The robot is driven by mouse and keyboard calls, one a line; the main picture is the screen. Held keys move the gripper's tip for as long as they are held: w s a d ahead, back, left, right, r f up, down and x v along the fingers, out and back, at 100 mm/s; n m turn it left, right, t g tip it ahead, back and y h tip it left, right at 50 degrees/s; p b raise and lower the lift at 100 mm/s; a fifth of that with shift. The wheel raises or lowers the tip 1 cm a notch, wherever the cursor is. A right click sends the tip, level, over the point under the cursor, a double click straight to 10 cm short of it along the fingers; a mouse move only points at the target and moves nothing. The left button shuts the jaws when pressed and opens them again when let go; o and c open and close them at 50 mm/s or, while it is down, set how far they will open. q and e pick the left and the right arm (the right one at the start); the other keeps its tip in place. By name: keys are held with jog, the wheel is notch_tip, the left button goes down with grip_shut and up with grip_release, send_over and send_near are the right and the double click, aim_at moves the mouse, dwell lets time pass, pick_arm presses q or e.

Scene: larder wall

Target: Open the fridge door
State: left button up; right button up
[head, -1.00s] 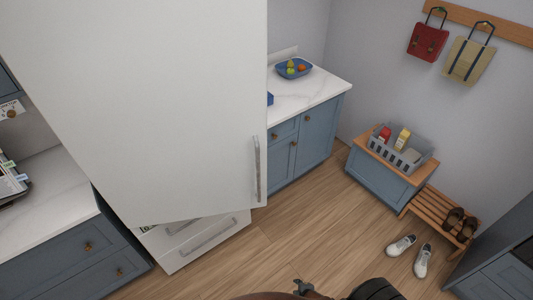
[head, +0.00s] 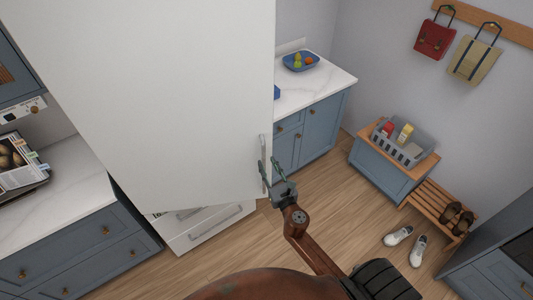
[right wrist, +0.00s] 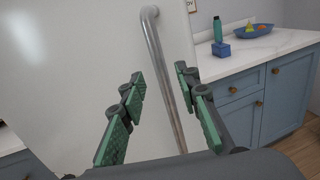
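The tall white fridge door (head: 160,95) fills the upper left of the head view. Its lower edge is angled against the drawers below, so it looks slightly ajar. Its upright metal handle (head: 262,150) is near the right edge. My right gripper (head: 268,166) is at the lower part of the handle. In the right wrist view the green-padded fingers (right wrist: 160,75) are open, and the handle (right wrist: 168,80) runs between them with visible gaps on both sides. My left gripper is out of view.
White drawers (head: 205,228) sit below the door. Blue cabinets with marble tops stand left (head: 85,245) and right (head: 310,130). A bench (head: 440,210), white shoes (head: 398,236) and a grey basket (head: 405,150) are at the right. The wooden floor (head: 225,262) before the fridge is clear.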

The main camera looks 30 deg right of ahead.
aim_at(264, 157)
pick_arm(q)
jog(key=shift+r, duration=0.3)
pick_arm(e)
jog(key=shift+w+d, duration=0.25)
jog(key=shift+w, duration=1.1)
jog(key=shift+w+d, duration=0.2)
jog(key=shift+w, duration=1.15)
jog(key=shift+c, duration=0.5)
grip_shut()
